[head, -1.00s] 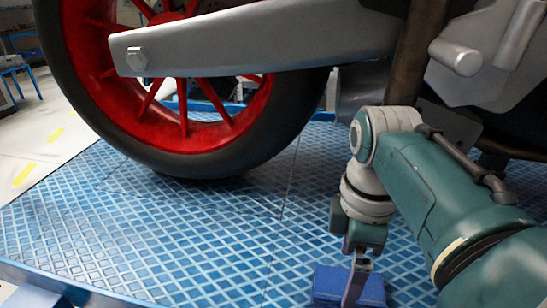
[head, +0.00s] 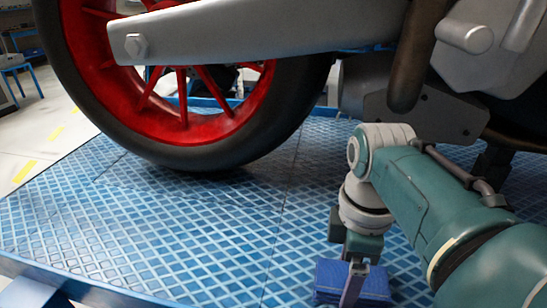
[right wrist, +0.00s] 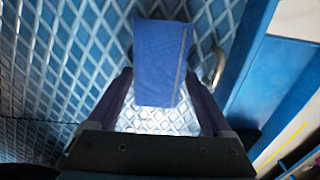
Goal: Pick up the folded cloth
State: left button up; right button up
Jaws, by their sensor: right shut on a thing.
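The folded blue cloth (head: 376,285) lies low in the head view, at the bottom edge, right of centre. My right gripper (head: 352,288) points down at it and is shut on it. In the right wrist view the cloth (right wrist: 160,50) sits between the two dark fingers of the right gripper (right wrist: 158,78). I cannot tell whether the cloth is clear of the platform. My left gripper is not in view.
The blue patterned platform (head: 150,240) is clear left of the cloth. A motorcycle wheel with a red rim (head: 200,125) stands on it, and a grey swingarm (head: 250,35) hangs above. A blue rail (right wrist: 255,60) runs along the platform's edge.

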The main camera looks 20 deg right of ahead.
jog(key=shift+c, duration=1.1)
